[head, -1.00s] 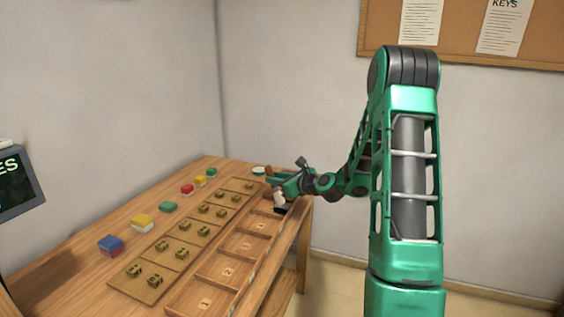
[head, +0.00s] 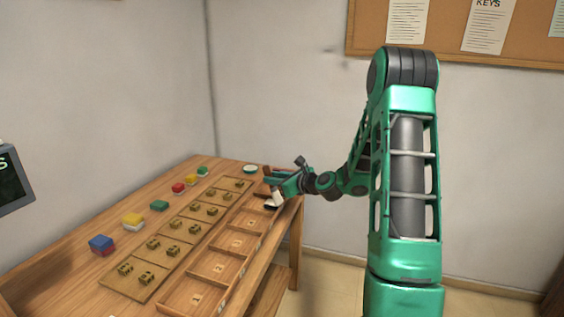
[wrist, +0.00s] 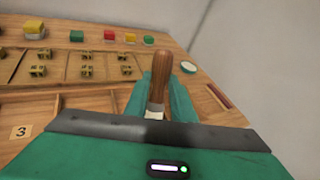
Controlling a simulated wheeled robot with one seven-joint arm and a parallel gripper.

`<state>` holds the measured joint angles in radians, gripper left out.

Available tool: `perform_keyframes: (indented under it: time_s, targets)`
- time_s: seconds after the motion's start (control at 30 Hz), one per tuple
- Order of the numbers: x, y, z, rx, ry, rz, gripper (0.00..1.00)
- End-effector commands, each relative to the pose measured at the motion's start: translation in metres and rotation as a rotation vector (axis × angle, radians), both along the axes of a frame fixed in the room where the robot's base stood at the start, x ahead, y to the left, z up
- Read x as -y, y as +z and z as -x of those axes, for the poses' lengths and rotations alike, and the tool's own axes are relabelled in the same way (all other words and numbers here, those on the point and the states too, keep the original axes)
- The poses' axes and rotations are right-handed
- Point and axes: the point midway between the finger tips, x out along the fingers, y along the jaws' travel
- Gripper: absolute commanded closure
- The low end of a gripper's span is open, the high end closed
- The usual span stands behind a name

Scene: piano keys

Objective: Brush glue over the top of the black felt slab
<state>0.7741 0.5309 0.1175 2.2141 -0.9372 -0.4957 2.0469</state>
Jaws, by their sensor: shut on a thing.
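My gripper (head: 278,181) is shut on a brush with a brown wooden handle (wrist: 161,70). The handle stands up between the two green fingers in the wrist view. In the head view the pale brush end (head: 277,197) points down at the far end of the tray. Right under it is a small dark piece with a pale top (head: 271,207), apparently the felt slab. I cannot tell for certain whether the bristles touch it. The wrist view hides the bristles and slab behind my gripper. A small dish with a white rim (wrist: 188,66) stands beyond the brush.
A wooden tray (head: 196,279) with numbered compartments runs along the table (head: 65,262). Beside it lies a board (head: 145,264) with several brass-coloured pieces.

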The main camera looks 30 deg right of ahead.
Motion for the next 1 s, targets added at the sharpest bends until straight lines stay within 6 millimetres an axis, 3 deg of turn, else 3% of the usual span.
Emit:
perform_keyframes:
  time_s: [0.17, 0.27, 1.0]
  targets:
    - [0.006, 0.001, 0.002, 0.001, 0.004, 0.002, 1.00]
    - [0.005, 0.018, 0.002, 0.004, 0.004, 0.006, 1.00]
    - [0.004, 0.078, 0.002, 0.002, 0.005, 0.002, 1.00]
